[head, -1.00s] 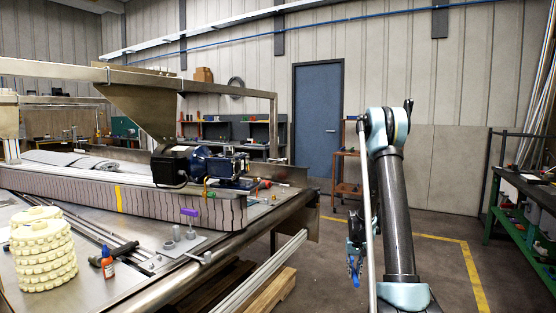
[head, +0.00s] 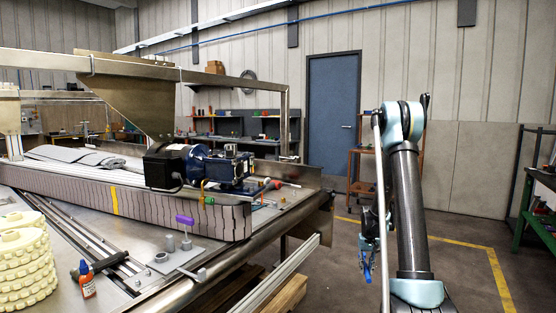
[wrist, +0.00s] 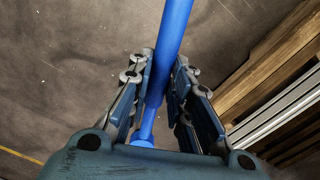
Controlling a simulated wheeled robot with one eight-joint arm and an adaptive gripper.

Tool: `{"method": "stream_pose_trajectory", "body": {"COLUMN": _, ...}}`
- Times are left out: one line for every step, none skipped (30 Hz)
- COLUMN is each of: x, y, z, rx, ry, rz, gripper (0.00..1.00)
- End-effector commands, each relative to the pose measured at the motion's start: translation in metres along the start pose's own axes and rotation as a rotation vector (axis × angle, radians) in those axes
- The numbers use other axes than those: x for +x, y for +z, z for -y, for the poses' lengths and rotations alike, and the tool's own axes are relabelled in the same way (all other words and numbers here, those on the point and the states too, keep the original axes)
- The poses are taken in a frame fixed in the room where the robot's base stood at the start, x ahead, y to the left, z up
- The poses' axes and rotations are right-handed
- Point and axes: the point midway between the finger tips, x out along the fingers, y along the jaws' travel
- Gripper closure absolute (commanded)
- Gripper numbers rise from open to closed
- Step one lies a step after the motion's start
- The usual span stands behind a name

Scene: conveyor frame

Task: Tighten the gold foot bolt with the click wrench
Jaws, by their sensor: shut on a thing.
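My gripper (wrist: 160,95) is shut on a blue rod-like tool, the click wrench (wrist: 170,35), whose shaft runs between the fingers and out of the top of the wrist view. A narrower blue end (wrist: 145,130) shows near the palm. In the head view my gripper (head: 367,258) hangs low beside my arm, right of the conveyor frame (head: 300,213), over open floor. The far end of the wrench is out of the wrist view. I cannot make out the gold foot bolt in either view.
Wooden pallets (head: 285,297) lie below. A green workbench (head: 540,225) stands right. The floor between is clear.

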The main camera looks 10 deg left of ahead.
Motion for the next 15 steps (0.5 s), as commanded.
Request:
{"method": "stream_pose_trajectory", "body": {"x": 0.0, "y": 0.0, "z": -0.004, "rx": 0.006, "ry": 0.0, "rz": 0.0, "gripper": 1.0}}
{"method": "stream_pose_trajectory", "body": {"x": -0.001, "y": 0.0, "z": -0.006, "rx": 0.007, "ry": 0.0, "rz": 0.0, "gripper": 1.0}}
{"method": "stream_pose_trajectory", "body": {"x": -0.002, "y": -0.001, "z": -0.006, "rx": 0.006, "ry": 0.0, "rz": 0.0, "gripper": 1.0}}
{"method": "stream_pose_trajectory", "body": {"x": -0.004, "y": -0.002, "z": -0.005, "rx": 0.004, "ry": 0.0, "rz": 0.0, "gripper": 1.0}}
{"method": "stream_pose_trajectory", "body": {"x": -0.007, "y": -0.003, "z": -0.002, "rx": -0.001, "ry": 0.0, "rz": 0.0, "gripper": 1.0}}
{"method": "stream_pose_trajectory", "body": {"x": -0.013, "y": -0.006, "z": 0.003, "rx": -0.01, "ry": 0.0, "rz": 0.0, "gripper": 1.0}}
{"method": "stream_pose_trajectory", "body": {"x": -0.018, "y": -0.008, "z": 0.008, "rx": -0.019, "ry": 0.0, "rz": 0.0, "gripper": 1.0}}
{"method": "stream_pose_trajectory", "body": {"x": -0.024, "y": -0.011, "z": 0.013, "rx": -0.03, "ry": 0.0, "rz": 0.0, "gripper": 1.0}}
{"method": "stream_pose_trajectory", "body": {"x": -0.034, "y": -0.015, "z": 0.023, "rx": -0.047, "ry": 0.0, "rz": 0.0, "gripper": 1.0}}
{"method": "stream_pose_trajectory", "body": {"x": -0.042, "y": -0.017, "z": 0.032, "rx": -0.062, "ry": 0.0, "rz": 0.0, "gripper": 1.0}}
{"method": "stream_pose_trajectory", "body": {"x": -0.051, "y": -0.02, "z": 0.04, "rx": -0.077, "ry": -0.001, "rz": 0.0, "gripper": 1.0}}
{"method": "stream_pose_trajectory", "body": {"x": -0.064, "y": -0.024, "z": 0.053, "rx": -0.1, "ry": -0.001, "rz": 0.0, "gripper": 1.0}}
{"method": "stream_pose_trajectory", "body": {"x": -0.074, "y": -0.026, "z": 0.063, "rx": -0.117, "ry": -0.001, "rz": 0.0, "gripper": 1.0}}
{"method": "stream_pose_trajectory", "body": {"x": -0.084, "y": -0.028, "z": 0.073, "rx": -0.133, "ry": -0.001, "rz": 0.0, "gripper": 1.0}}
{"method": "stream_pose_trajectory", "body": {"x": -0.098, "y": -0.03, "z": 0.087, "rx": -0.156, "ry": -0.001, "rz": 0.0, "gripper": 1.0}}
